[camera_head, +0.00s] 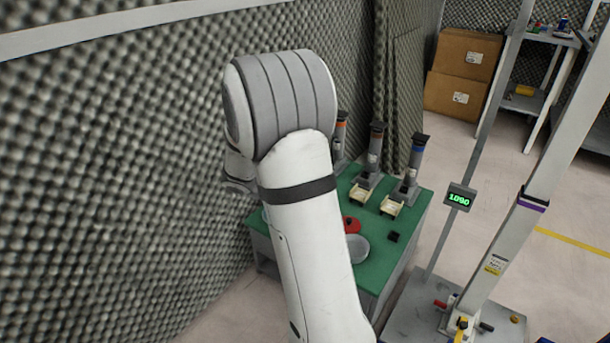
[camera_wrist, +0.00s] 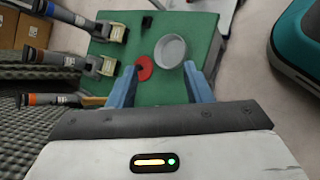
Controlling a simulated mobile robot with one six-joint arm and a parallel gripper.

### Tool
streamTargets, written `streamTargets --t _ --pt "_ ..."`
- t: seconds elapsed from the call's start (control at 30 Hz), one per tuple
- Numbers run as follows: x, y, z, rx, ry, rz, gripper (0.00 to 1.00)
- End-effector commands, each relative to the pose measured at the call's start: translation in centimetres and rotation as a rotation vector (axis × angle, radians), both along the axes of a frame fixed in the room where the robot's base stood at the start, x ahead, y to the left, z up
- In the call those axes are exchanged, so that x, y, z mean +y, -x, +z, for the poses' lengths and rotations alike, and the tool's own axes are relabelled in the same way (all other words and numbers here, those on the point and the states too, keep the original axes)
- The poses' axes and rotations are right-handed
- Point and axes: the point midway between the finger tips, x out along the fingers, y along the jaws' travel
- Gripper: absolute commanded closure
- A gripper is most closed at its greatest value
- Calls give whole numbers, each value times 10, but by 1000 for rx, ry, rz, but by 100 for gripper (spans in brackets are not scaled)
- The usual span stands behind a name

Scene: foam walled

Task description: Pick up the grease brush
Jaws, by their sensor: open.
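A red round thing (camera_wrist: 145,69) with a dark mark and a grey round dish (camera_wrist: 170,50) lie on the table just beyond the fingertips. In the head view my arm hides the gripper and the near left part of the table.
Several upright dispensers with pale trays, one with a blue band (camera_head: 416,158), line the table's far side. A small black object (camera_head: 394,237) lies near the right edge. Foam wall (camera_head: 120,150) stands close on the left. A stand with a display (camera_head: 460,197) is at right.

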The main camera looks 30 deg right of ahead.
Motion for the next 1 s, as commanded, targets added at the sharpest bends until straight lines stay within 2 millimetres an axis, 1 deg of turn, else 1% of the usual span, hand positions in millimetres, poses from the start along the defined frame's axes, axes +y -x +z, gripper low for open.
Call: streamTargets --t 0.03,0.1,0.17,0.2,0.27,0.3,0.4,0.5,0.6,0.7,0.83,0.93,1.0 --pt "-17 -16 -2 56 51 46 55" --pt "-40 -37 -8 128 132 120 55" --pt "-58 -56 -14 188 198 185 55" --pt "-69 -69 -20 228 242 230 55" --pt "-85 -87 -30 285 305 297 55" --pt "-95 -99 -37 322 346 343 55" --pt "-116 -127 -59 411 448 461 55" --pt "-130 -152 -85 487 543 577 55" --pt "-138 -170 -112 547 622 683 55" --pt "-141 -182 -134 586 682 767 55" --pt "-141 -191 -153 613 731 838 55" --pt "-143 -195 -160 621 747 860 55" --pt "-149 -198 -162 621 751 863 55"
